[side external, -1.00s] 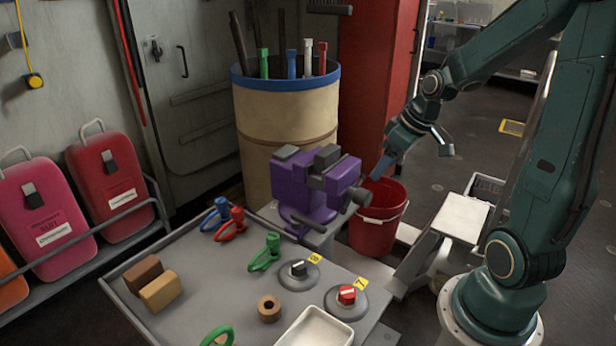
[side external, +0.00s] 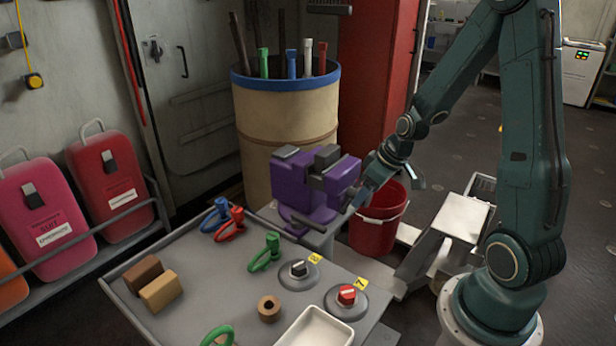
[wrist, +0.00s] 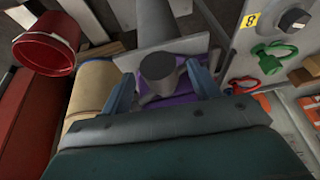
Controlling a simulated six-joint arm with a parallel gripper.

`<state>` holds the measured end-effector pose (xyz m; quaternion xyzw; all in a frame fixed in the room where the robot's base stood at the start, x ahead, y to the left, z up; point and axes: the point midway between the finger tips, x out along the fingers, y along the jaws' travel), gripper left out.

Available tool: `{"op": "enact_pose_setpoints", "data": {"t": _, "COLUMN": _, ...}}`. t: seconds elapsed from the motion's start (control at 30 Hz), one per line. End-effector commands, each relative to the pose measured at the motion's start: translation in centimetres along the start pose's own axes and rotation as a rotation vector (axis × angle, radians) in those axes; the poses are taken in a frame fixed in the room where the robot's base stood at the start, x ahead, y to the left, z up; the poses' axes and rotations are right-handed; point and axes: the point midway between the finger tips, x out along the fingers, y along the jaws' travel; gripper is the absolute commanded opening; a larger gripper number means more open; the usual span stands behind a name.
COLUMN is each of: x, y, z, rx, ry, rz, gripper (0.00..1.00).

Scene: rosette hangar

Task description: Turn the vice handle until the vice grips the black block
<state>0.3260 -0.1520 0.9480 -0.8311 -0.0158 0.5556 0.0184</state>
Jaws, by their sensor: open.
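The purple vice (side external: 300,190) stands at the back corner of the grey bench, with grey and dark blocks on top at its jaws. The darker one (side external: 327,157) may be the black block; I cannot tell whether it is clamped. My gripper (side external: 362,192) is at the vice's right, screw end. In the wrist view, my gripper (wrist: 160,80) is open, its blue fingers on either side of the round grey screw end (wrist: 157,66). I cannot tell whether they touch it. A dark bar, perhaps the handle (side external: 302,221), shows low on the vice; its link to the screw is unclear.
A red bucket (side external: 380,218) stands right of the vice, close below my gripper. A tan drum (side external: 285,115) with tools stands behind. The bench holds coloured shackles (side external: 265,252), two knobs (side external: 347,296), brown blocks (side external: 160,291) and a white tray (side external: 315,332).

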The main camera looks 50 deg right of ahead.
Motion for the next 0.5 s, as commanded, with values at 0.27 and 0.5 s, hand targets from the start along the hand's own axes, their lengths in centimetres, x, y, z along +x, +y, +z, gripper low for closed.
{"op": "enact_pose_setpoints", "data": {"t": 0.27, "x": 0.58, "y": -0.02, "z": -0.01, "rx": -0.001, "ry": 0.000, "rz": 0.000, "gripper": 0.61}}
{"op": "enact_pose_setpoints", "data": {"t": 0.5, "x": 0.56, "y": -0.02, "z": 0.00, "rx": 0.000, "ry": 0.000, "rz": 0.000, "gripper": 0.49}}
